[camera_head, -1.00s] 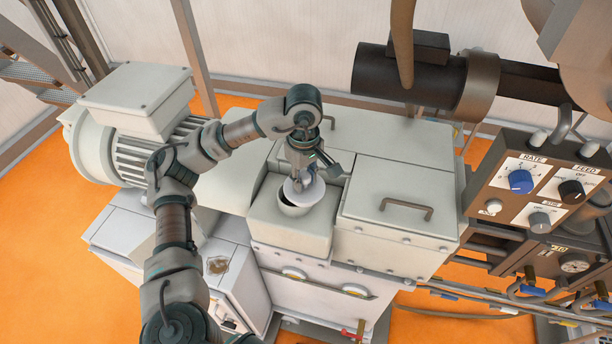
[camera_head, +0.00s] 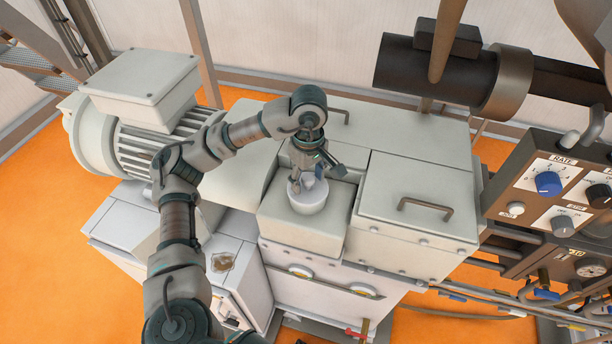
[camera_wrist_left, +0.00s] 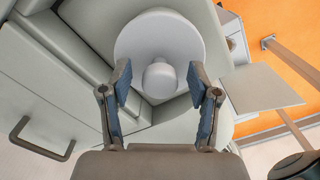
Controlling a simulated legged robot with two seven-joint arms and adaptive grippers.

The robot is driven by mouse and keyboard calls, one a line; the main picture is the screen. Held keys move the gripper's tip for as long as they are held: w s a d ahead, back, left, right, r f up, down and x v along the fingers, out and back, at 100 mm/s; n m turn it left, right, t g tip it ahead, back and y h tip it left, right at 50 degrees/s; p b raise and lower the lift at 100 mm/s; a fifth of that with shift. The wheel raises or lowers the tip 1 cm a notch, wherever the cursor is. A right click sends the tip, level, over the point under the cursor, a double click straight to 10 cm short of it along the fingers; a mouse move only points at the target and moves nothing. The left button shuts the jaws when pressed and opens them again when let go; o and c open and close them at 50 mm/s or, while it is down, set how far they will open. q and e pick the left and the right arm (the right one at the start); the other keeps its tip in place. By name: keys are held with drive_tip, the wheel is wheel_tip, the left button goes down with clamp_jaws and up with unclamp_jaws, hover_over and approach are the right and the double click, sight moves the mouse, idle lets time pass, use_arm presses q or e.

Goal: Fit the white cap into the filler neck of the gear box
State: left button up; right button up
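The white cap (camera_head: 309,188) lies over the mouth of the filler neck (camera_head: 307,206) on the gear box (camera_head: 283,219). No dark opening shows around it; I cannot tell how deep it sits. In the left wrist view the cap is a round disc (camera_wrist_left: 137,42) with a knob (camera_wrist_left: 159,79) in its middle. My left gripper (camera_head: 308,180) is just above the cap, its fingers partly hiding it. In the left wrist view the left gripper (camera_wrist_left: 160,84) is open, one finger on each side of the knob with small gaps. My right gripper is not in view.
A lid with a handle (camera_head: 424,206) is right of the neck. A motor (camera_head: 140,110) stands at the left. A control panel (camera_head: 555,190) and a dark pipe (camera_head: 430,75) are at the right. The orange floor (camera_head: 40,210) is clear at the left.

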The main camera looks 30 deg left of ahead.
use_arm(q)
drive_tip(key=shift+d+r, duration=0.1)
wheel_tip(320, 180, up, 12)
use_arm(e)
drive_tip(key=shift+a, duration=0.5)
